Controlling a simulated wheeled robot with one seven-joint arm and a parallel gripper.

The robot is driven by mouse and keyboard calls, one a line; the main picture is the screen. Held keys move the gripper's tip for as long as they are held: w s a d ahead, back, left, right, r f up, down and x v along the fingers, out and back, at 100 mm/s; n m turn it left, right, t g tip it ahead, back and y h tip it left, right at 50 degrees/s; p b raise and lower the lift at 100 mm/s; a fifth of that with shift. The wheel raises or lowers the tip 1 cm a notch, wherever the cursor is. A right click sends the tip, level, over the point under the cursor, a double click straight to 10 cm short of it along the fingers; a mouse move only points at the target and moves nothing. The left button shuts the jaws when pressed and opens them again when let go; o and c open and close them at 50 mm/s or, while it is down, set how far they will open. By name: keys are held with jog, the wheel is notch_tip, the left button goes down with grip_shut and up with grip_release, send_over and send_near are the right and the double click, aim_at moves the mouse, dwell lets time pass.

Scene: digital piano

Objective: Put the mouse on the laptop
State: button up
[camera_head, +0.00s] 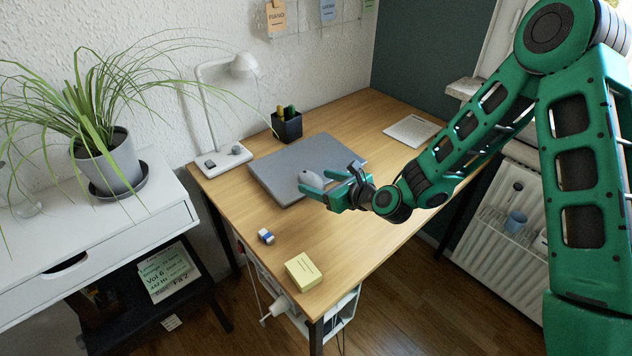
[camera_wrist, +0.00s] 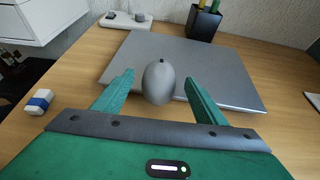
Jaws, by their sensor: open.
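The closed grey laptop (camera_head: 288,160) lies flat on the wooden desk; it also shows in the wrist view (camera_wrist: 205,60). The light grey mouse (camera_head: 311,181) appears over the laptop's front part, near its front edge. In the wrist view the mouse (camera_wrist: 158,82) sits between my fingers, with a gap on each side. Whether it rests fully on the lid is hard to tell. My gripper (camera_head: 321,184) is open at the laptop's front edge, its green fingertips on either side of the mouse; they also show in the wrist view (camera_wrist: 158,86).
A black pen cup (camera_head: 287,126) stands behind the laptop. A white lamp base (camera_head: 222,160) is at the back left. A blue-and-white eraser (camera_head: 266,236) and yellow notes (camera_head: 303,270) lie toward the front. Paper (camera_head: 412,130) lies at the right; the desk between is clear.

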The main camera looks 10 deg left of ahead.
jog(key=v, duration=0.9)
jog(key=shift+s+d+r, duration=0.15)
jog(key=shift+s+d, duration=0.1)
